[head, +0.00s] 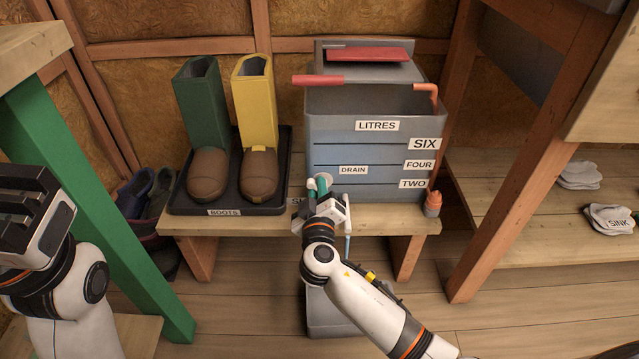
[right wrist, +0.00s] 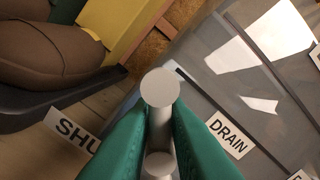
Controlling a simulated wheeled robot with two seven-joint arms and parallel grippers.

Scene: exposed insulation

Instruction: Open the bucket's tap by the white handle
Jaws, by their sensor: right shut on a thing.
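The grey bucket (head: 330,147) stands on a wooden bench, with litre marks and a DRAIN label (head: 353,170) on its front. My right gripper (head: 322,186) is at the lower left of the bucket's front. In the right wrist view, its green fingers are closed around the white handle (right wrist: 160,88), whose round end sticks out between them. A label reading SHU (right wrist: 78,130), partly hidden by the fingers, is left of the handle. The tap body is mostly hidden by my gripper. My left gripper (head: 28,205) is at the left edge, away from the bucket; its opening is unclear.
A black boot tray (head: 228,210) with a green boot (head: 202,110) and a yellow boot (head: 255,105) is left of the bucket. An orange-topped small item (head: 433,203) stands at the bench's right end. A grey container (head: 322,318) is on the floor below, partly behind my right arm.

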